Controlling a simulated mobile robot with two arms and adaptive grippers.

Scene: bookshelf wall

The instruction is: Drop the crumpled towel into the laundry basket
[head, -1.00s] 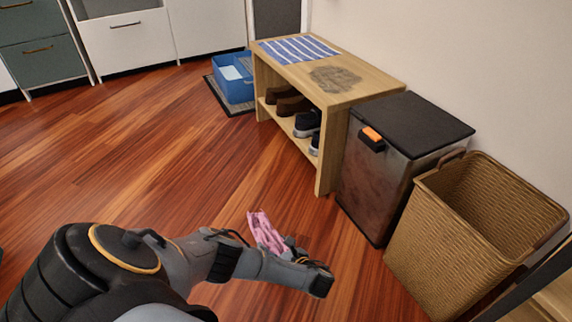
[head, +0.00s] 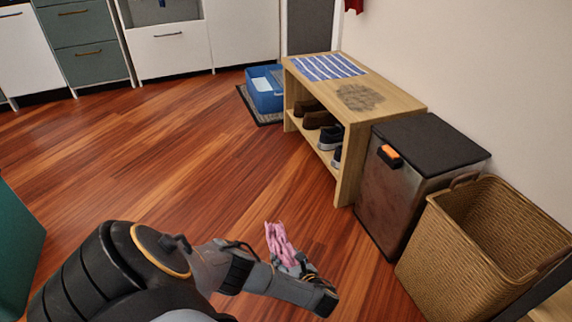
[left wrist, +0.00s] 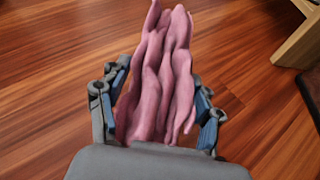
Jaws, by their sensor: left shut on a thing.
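The crumpled towel (head: 279,245) is pink and bunched into upright folds. My left gripper (head: 290,264) is shut on it and holds it above the wooden floor. The left wrist view shows the towel (left wrist: 160,80) between the two fingers of my left gripper (left wrist: 157,105). The laundry basket (head: 450,262) is brown, woven and open at the top, at the right of the head view. The towel is to the left of the basket and apart from it. The part of the basket's inside that shows looks empty. My right gripper is not in view.
A dark lidded bin (head: 405,185) with an orange tab stands between the basket and a wooden bench (head: 400,99) with shoes below. A blue box (head: 264,92) sits on a mat beyond. A teal object (head: 18,250) is at the left edge. The middle floor is clear.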

